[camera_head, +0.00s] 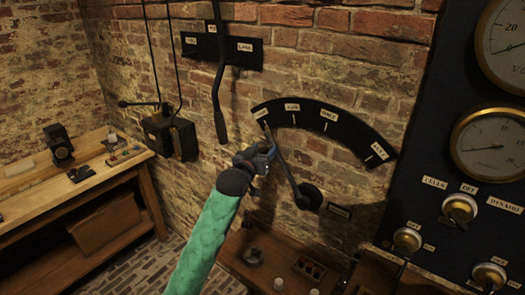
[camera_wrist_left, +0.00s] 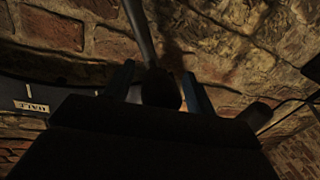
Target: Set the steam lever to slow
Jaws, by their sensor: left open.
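The steam lever (camera_head: 286,170) is a dark rod on a round pivot on the brick wall. It leans up and to the left, its upper end near the leftmost label of the black arc scale (camera_head: 352,128). The scale has small white labels, too small to read surely. My left gripper (camera_head: 264,153) is at the lever's upper part. In the left wrist view, the lever's rod (camera_wrist_left: 141,32) ends in a dark round knob (camera_wrist_left: 160,88) between the two open fingers. I cannot tell whether either finger touches it. My right gripper is not in view.
A long hanging lever (camera_head: 218,105) is on the wall left of the scale. A black panel with gauges (camera_head: 489,143) and brass switches (camera_head: 460,208) stands at right. A wooden workbench (camera_head: 95,180) is at left. A low wooden surface (camera_head: 245,240) with small items lies below the lever.

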